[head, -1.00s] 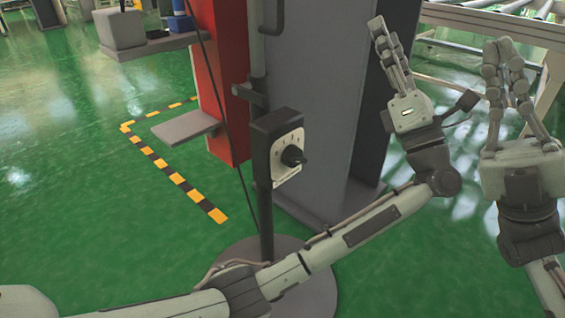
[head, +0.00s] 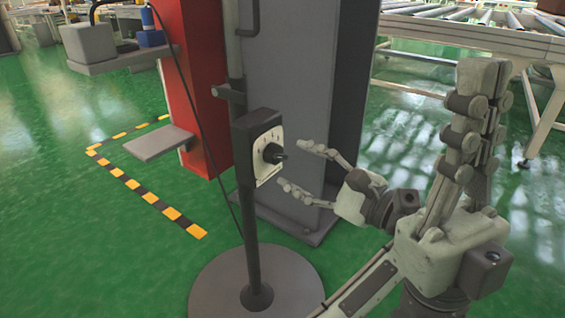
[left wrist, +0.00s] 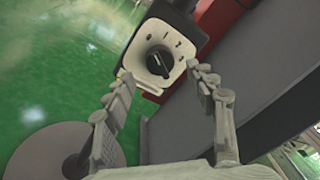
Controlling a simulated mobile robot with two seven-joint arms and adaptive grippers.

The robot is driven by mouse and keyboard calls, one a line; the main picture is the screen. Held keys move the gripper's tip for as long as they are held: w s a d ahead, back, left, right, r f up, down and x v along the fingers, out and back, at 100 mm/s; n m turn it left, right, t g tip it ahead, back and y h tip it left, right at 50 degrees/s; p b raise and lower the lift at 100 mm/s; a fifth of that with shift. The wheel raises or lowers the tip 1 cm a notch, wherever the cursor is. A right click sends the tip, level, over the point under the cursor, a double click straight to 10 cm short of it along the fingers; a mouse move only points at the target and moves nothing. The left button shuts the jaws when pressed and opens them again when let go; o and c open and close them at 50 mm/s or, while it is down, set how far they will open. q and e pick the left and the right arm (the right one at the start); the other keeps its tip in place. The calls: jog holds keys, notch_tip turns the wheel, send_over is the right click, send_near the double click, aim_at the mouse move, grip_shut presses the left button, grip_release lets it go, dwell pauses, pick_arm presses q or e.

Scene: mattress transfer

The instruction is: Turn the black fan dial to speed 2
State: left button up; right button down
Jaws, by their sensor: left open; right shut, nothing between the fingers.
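The black fan dial (head: 273,153) sticks out of a white face plate on a dark box (head: 243,150) on a stand pole. In the left wrist view the dial (left wrist: 160,62) shows from the front, with small marks above it. I cannot read its setting surely. My left gripper (head: 293,166) is open, its fingers pointing at the dial from the right, one higher and one lower. In the left wrist view its fingertips (left wrist: 158,72) frame the dial with nothing held. My right gripper (head: 484,75) is shut and empty, pointing up at the right, away from the dial.
The pole stands on a round grey base (head: 225,285). Behind it are a red column (head: 195,75) and a grey panel (head: 290,90). A cable hangs left of the pole. A grey shelf (head: 157,143) juts out left. A roller conveyor (head: 470,30) stands back right.

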aim_at(282, 158)
pick_arm(q)
jog(key=shift+x, duration=1.9)
jog(key=c, duration=1.2)
jog(key=shift+o, duration=0.2)
